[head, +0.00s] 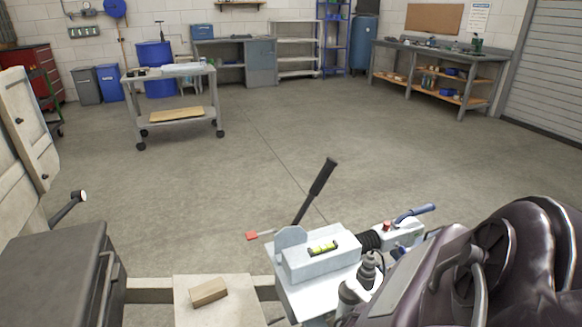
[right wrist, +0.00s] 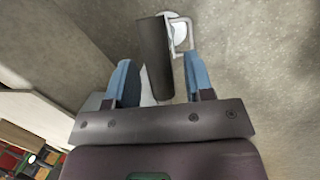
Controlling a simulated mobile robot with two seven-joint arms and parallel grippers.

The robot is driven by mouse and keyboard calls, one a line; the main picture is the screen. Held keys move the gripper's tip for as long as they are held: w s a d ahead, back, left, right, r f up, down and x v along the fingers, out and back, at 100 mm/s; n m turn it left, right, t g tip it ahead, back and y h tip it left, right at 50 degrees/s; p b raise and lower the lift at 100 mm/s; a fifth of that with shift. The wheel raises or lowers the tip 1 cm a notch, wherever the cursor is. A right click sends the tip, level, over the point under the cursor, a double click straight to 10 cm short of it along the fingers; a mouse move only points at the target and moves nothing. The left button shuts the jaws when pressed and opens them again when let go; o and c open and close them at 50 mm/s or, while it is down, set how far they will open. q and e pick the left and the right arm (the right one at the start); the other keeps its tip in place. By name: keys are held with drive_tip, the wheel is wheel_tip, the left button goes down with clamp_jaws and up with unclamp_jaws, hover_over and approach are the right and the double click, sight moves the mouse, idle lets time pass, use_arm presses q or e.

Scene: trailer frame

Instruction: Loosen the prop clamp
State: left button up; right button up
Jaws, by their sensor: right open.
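I cannot pick out the prop clamp with certainty. In the right wrist view my right gripper (right wrist: 161,80) is open, its two blue fingers apart. A dark grey bar (right wrist: 154,58) shows between the fingers and extends beyond them; I cannot tell whether it touches either. A pale round part with a metal loop (right wrist: 178,34) is beside the bar's far end. In the head view the pale trailer coupling (head: 317,262) carries a green spirit level (head: 322,248) and a black lever (head: 316,188). My left gripper is out of view.
A dark box (head: 50,270) with a handle is at the lower left, near a wooden block (head: 208,292) on a pale board. A wheeled cart (head: 170,95) stands behind. The concrete floor between is clear.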

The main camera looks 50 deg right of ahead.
drive_tip(key=shift+r, duration=0.25)
use_arm(q)
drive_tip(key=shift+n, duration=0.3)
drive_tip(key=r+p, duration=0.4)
drive_tip(key=p, duration=0.1)
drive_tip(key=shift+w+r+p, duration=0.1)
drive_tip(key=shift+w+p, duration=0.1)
drive_tip(key=shift+p, duration=0.2)
use_arm(e)
drive_tip(key=v, duration=1)
drive_tip(key=shift+r, duration=0.25)
